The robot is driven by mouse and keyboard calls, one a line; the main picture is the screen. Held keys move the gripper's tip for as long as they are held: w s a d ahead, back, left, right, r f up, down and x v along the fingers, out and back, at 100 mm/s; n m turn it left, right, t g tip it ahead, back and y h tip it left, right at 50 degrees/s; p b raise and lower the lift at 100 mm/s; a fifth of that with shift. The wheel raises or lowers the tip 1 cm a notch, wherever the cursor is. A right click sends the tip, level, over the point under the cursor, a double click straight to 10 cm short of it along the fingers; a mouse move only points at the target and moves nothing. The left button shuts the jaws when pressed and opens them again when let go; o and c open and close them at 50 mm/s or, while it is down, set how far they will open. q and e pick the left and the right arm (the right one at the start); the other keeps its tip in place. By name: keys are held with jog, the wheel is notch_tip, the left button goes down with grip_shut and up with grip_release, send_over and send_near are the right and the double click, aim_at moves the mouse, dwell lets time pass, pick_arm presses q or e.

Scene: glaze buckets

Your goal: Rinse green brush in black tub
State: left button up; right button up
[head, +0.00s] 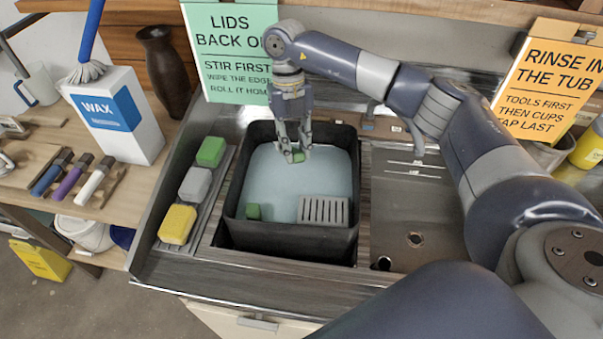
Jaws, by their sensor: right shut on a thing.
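The black tub (288,238) sits in the sink counter and holds pale blue-grey water (275,178). My right gripper (297,150) points down over the far part of the tub, inside its rim. It is shut on a small green thing, which I take for the green brush (298,158); only a little green shows at the fingertips, at the water. The rest of it is hidden by the fingers or the water. My left gripper is not in view.
A small green block (253,211) and a grey slotted rack (323,211) are in the tub's near part. Green (211,151), grey (195,184) and yellow (177,224) sponges line a strip at left. A bare metal drainboard (405,205) lies right.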

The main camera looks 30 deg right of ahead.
jog(key=p+v, duration=0.1)
jog(key=v, duration=0.1)
jog(key=s+p+v, duration=0.1)
jog(key=p+v, duration=0.1)
jog(key=v, duration=0.1)
jog(key=p+v, duration=0.2)
jog(key=shift+s+a+r, duration=0.1)
jog(key=shift+s+r, duration=0.15)
jog(key=shift+r, duration=0.15)
